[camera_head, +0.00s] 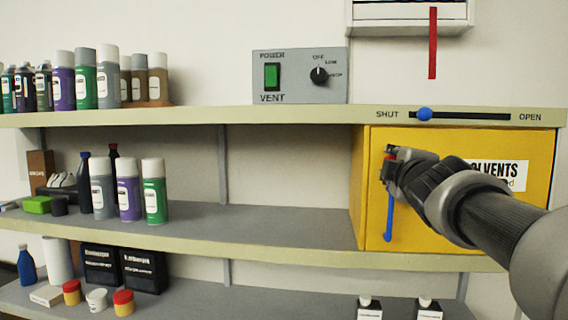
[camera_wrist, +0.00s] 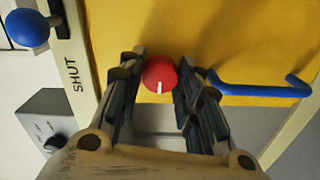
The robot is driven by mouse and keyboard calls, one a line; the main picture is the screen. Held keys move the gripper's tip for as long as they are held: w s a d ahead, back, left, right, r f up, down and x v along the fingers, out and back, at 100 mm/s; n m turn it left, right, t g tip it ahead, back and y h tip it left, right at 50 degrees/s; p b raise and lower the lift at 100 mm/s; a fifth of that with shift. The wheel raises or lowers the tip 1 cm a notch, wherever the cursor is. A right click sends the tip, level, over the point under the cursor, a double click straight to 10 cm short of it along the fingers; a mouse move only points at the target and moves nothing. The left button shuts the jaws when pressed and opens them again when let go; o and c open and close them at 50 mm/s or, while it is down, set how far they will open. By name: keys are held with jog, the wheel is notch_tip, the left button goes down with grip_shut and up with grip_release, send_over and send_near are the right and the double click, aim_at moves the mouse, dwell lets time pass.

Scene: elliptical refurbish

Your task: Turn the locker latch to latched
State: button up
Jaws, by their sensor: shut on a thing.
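The yellow locker (camera_head: 440,215) has its door closed under the upper shelf at the right. Its latch is a round red knob (camera_wrist: 159,73) with a white mark, which points to the bottom of the wrist picture, the side of the locker's left edge. My gripper (camera_head: 390,166) is at the door's upper left, and the arm hides part of the door and its label. In the wrist view my gripper's two fingers stand on either side of the knob, shut on it. A blue handle (camera_head: 389,218) hangs just below; it also shows in the wrist view (camera_wrist: 262,88).
Above the locker a slider with a blue knob (camera_head: 424,114) sits near SHUT on the shelf edge (camera_head: 330,115). A grey vent box (camera_head: 299,77) stands on that shelf. A red strip (camera_head: 433,42) hangs above.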

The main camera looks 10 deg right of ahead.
dwell(0.3)
jog(key=o, duration=1.1)
jog(key=shift+v, duration=3.8)
jog(key=shift+w, duration=0.1)
